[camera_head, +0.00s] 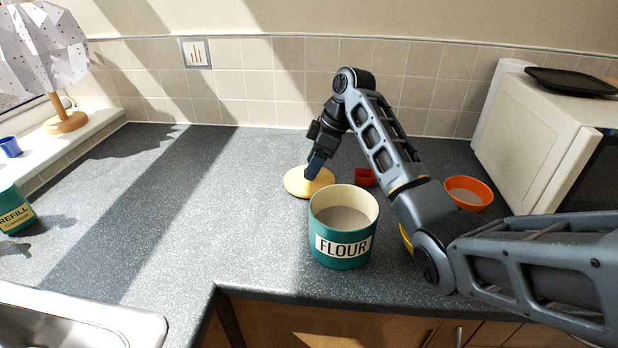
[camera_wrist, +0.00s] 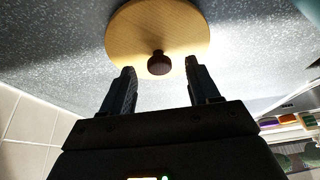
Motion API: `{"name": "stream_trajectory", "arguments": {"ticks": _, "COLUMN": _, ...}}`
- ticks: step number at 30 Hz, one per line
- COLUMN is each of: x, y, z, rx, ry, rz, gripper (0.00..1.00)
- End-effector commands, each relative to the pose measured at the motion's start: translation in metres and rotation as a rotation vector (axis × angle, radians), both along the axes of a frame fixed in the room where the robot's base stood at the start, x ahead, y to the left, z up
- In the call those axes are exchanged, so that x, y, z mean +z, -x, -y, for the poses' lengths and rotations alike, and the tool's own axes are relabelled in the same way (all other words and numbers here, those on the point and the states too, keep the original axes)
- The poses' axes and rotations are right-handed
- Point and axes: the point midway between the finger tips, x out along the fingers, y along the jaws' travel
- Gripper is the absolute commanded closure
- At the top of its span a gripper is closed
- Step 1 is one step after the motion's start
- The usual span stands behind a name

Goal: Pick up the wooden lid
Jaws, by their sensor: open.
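The wooden lid (camera_head: 296,184) is a pale round disc lying flat on the grey counter, just behind and left of the teal flour tin (camera_head: 344,250). In the wrist view the lid (camera_wrist: 135,30) shows its dark brown knob (camera_wrist: 159,63). My gripper (camera_head: 311,175) is over the lid in the head view and hides part of it, including the knob. In the wrist view my gripper (camera_wrist: 160,75) is open, with a finger on each side of the knob's line and the knob apart from both fingers. Nothing is held.
The open flour tin stands close in front of the lid. A small red object (camera_head: 365,177) lies to the lid's right, and an orange bowl (camera_head: 470,190) is farther right by the microwave (camera_head: 535,130). The counter left of the lid is clear as far as a green refill tin (camera_head: 14,212).

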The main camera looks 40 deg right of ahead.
Motion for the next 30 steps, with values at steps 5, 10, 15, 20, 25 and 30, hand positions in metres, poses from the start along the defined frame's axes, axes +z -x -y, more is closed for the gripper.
{"name": "stream_trajectory", "arguments": {"ticks": 5, "x": -0.0125, "y": -0.0044, "z": -0.0031, "rx": 0.001, "ry": 0.000, "rz": 0.000, "gripper": 0.39}}
{"name": "stream_trajectory", "arguments": {"ticks": 10, "x": -0.0135, "y": -0.0049, "z": -0.0032, "rx": 0.000, "ry": 0.002, "rz": 0.001, "gripper": 0.39}}
{"name": "stream_trajectory", "arguments": {"ticks": 15, "x": -0.0133, "y": -0.0048, "z": -0.0031, "rx": 0.001, "ry": 0.001, "rz": 0.001, "gripper": 0.51}}
{"name": "stream_trajectory", "arguments": {"ticks": 20, "x": -0.0132, "y": -0.0048, "z": -0.0031, "rx": 0.001, "ry": 0.001, "rz": 0.001, "gripper": 0.66}}
{"name": "stream_trajectory", "arguments": {"ticks": 25, "x": -0.0131, "y": -0.0048, "z": -0.0031, "rx": 0.000, "ry": 0.002, "rz": 0.001, "gripper": 0.82}}
{"name": "stream_trajectory", "arguments": {"ticks": 30, "x": -0.0131, "y": -0.0048, "z": -0.0031, "rx": 0.000, "ry": 0.002, "rz": 0.001, "gripper": 0.99}}
